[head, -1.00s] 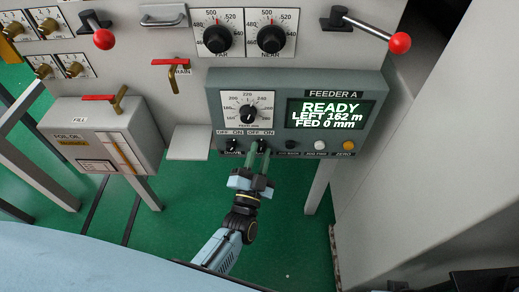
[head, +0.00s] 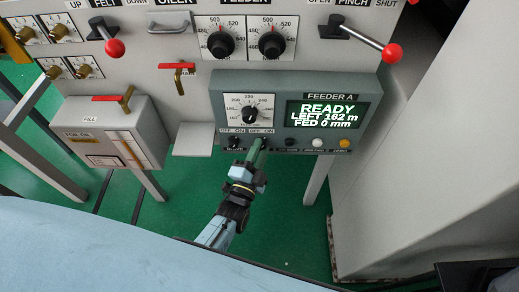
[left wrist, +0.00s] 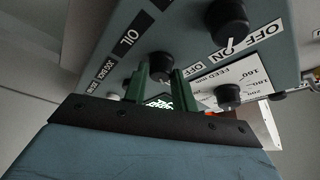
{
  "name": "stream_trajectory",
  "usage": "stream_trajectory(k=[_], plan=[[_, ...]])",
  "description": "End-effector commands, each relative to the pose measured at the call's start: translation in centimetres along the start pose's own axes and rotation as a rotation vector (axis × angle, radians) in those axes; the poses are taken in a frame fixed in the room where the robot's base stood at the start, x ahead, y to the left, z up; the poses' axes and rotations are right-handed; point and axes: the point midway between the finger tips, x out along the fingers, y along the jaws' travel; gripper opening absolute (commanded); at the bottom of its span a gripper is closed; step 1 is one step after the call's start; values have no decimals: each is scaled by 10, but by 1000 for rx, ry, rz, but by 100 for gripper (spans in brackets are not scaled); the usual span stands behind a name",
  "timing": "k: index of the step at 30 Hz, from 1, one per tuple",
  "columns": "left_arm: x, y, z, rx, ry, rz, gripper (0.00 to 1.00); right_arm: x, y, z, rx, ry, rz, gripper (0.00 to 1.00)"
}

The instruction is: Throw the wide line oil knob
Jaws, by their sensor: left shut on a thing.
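The grey feeder panel (head: 368,88) carries two small black OFF/ON knobs under its dial. My left gripper (head: 258,149) comes up from below to the right-hand one. In the left wrist view, this knob (left wrist: 160,63) sits between the two green fingers, above a label (left wrist: 129,37) ending in OIL. The gripper (left wrist: 160,82) is shut on it. Fingers hide much of the knob, so I cannot tell whether it points to OFF or ON. The other OFF/ON knob (head: 234,142) is free, just to the left. My right gripper is not in view.
The feeder screen (head: 327,114) reads READY, LEFT 162 m, FED 0 mm. Black, white and amber buttons (head: 344,143) lie right of the gripper. A foil oil box (head: 152,125) stands left. Red-ball levers (head: 391,53) stick out above. Green floor below is open.

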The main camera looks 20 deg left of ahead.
Motion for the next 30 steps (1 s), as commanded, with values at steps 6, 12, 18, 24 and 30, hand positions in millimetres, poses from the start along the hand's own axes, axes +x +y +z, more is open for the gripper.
stream_trajectory(k=[6, 12, 18, 24, 30], plan=[[1, 0, 1, 3, -1, 0, 4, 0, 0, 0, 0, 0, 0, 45], [1, 0, 1, 3, 0, 0, 37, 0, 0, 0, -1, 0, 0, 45], [0, 0, 0, 2, 0, -1, 48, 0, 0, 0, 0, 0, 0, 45], [-2, 0, 0, 1, 0, 0, 48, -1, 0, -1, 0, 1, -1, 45], [-30, 0, 0, 1, -2, 4, 48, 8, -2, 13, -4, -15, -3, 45]])
